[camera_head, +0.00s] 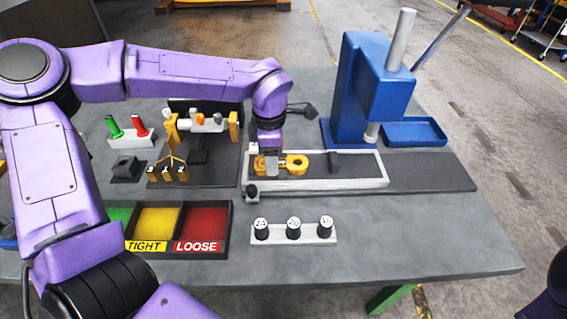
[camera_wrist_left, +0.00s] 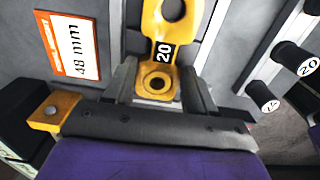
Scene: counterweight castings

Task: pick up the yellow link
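The yellow link (camera_head: 296,164) lies in a pale-rimmed tray (camera_head: 340,184) in the head view. It has a ring at each end and a black "20" label, seen in the left wrist view (camera_wrist_left: 163,52). My left gripper (camera_head: 267,164) points down over the link's left end. In the left wrist view my left gripper's fingers (camera_wrist_left: 160,88) stand on both sides of the near ring, close to its edges. I cannot tell whether they touch it. My right gripper is out of view.
A blue press (camera_head: 372,85) stands behind the tray, with a blue bin (camera_head: 415,133) to its right. A rack of black-and-white plugs (camera_head: 293,236) and a TIGHT/LOOSE sorting box (camera_head: 231,225) are in front. A "48 mm" sign (camera_wrist_left: 70,45) is near the left gripper.

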